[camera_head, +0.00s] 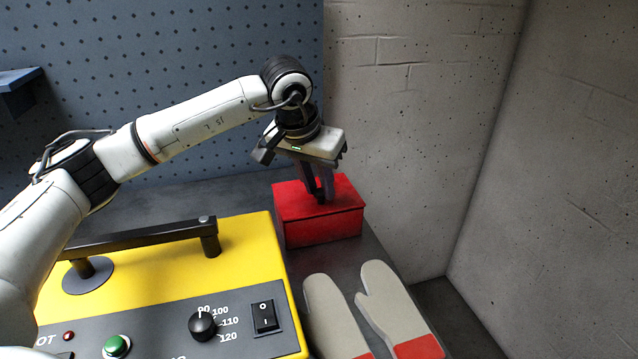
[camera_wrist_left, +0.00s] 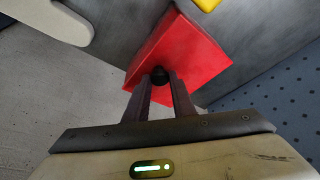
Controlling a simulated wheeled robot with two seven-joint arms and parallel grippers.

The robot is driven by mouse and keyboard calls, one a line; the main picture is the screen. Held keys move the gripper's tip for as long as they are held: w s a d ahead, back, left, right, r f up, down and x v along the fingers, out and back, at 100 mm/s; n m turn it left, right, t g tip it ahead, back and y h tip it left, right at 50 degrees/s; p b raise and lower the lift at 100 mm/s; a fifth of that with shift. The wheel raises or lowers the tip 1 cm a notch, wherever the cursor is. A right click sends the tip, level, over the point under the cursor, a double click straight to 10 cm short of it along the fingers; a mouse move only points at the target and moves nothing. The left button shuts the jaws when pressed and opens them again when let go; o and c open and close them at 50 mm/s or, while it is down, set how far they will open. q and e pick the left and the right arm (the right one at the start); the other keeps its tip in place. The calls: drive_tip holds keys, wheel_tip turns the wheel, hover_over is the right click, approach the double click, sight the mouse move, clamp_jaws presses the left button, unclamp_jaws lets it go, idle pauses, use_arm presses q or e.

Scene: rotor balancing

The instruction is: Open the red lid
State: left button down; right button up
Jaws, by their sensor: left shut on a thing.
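The red box with its red lid (camera_head: 290,201) stands on the dark bench at the back right, beside the yellow machine. The lid looks closed in the head view. My left gripper (camera_head: 321,197) reaches down onto the lid from above. In the left wrist view, the fingers of the left gripper (camera_wrist_left: 160,82) are shut on a round black knob (camera_wrist_left: 159,74) on the red lid (camera_wrist_left: 186,55). In the head view the fingers mostly hide the knob. My right gripper is in neither view.
A yellow machine (camera_head: 245,250) with a black handle bar (camera_head: 140,238), dial and switches fills the front left. Two grey and red mitts (camera_head: 385,290) lie in front of the box. A pegboard (camera_head: 180,60) and concrete wall (camera_head: 420,130) stand close behind.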

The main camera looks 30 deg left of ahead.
sight(317, 189)
use_arm(q)
drive_tip(key=shift+w+a+r+g+h+p, duration=0.25)
drive_tip(key=shift+r+p, duration=0.2)
drive_tip(key=shift+p, duration=0.2)
drive_tip(key=shift+w+a+r+g+h+p, duration=0.1)
drive_tip(key=shift+r+g+h+p, duration=0.25)
drive_tip(key=shift+p, duration=0.3)
drive_tip(key=shift+w+a+r+g+h+p, duration=0.2)
drive_tip(key=shift+r+p, duration=0.3)
drive_tip(key=shift+p, duration=0.15)
drive_tip(key=shift+w+a+r+n, duration=0.15)
drive_tip(key=shift+r+n, duration=0.05)
drive_tip(key=shift+n, duration=0.1)
drive_tip(key=shift+w+a+r+g+h+p, duration=0.3)
drive_tip(key=shift+g+h+p, duration=0.15)
drive_tip(key=shift+h, duration=0.25)
drive_tip(key=shift+w+a+r+g+h, duration=0.65)
drive_tip(key=shift+a+g+h, duration=0.1)
drive_tip(key=shift+g+h, duration=0.15)
drive_tip(key=shift+w+a, duration=0.1)
drive_tip(key=shift+a, duration=0.05)
